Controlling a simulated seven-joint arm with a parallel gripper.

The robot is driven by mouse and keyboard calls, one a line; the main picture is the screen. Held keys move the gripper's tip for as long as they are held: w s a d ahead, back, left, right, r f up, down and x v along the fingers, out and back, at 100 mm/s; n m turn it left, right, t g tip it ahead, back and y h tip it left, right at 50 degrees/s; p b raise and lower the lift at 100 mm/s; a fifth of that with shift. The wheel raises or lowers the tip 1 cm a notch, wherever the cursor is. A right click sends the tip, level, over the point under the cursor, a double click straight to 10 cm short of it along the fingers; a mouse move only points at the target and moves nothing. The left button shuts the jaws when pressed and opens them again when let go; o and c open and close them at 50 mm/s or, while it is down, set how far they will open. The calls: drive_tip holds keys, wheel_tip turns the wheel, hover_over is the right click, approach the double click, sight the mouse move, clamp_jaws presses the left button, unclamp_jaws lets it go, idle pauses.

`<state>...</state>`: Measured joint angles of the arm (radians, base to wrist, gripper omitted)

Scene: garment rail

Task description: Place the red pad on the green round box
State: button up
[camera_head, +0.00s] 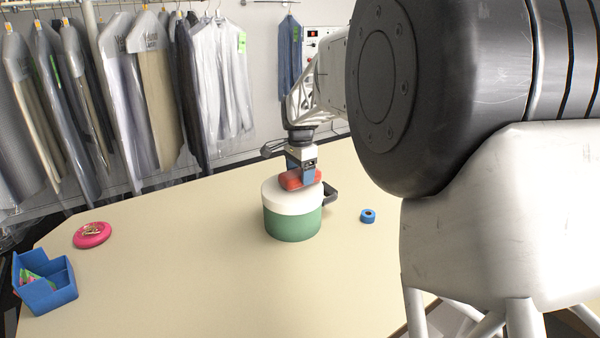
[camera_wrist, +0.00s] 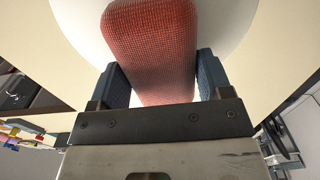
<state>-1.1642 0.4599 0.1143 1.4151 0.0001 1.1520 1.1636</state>
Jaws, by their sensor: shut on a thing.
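The red pad (camera_head: 299,179) is at the top of the green round box (camera_head: 293,225), which has a white upper part and a dark handle on its right side. My gripper (camera_head: 302,170) reaches down from above and is shut on the pad. In the wrist view the red pad (camera_wrist: 152,50) sits between the two blue fingers of my gripper (camera_wrist: 155,85). The white top of the box (camera_wrist: 225,25) shows behind the pad. The pad looks level and at or just above the white top; I cannot tell whether they touch.
A blue tape roll (camera_head: 368,216) lies right of the box. A pink round dish (camera_head: 92,235) and a blue bin (camera_head: 45,284) with small things inside stand at the left of the table (camera_head: 190,270). Bagged garments (camera_head: 150,85) hang behind. The front middle of the table is clear.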

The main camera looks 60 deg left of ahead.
drive_tip(key=shift+f, duration=0.1)
drive_tip(key=o, duration=1)
wheel_tip(320, 180, up, 12)
idle(0.4)
idle(0.7)
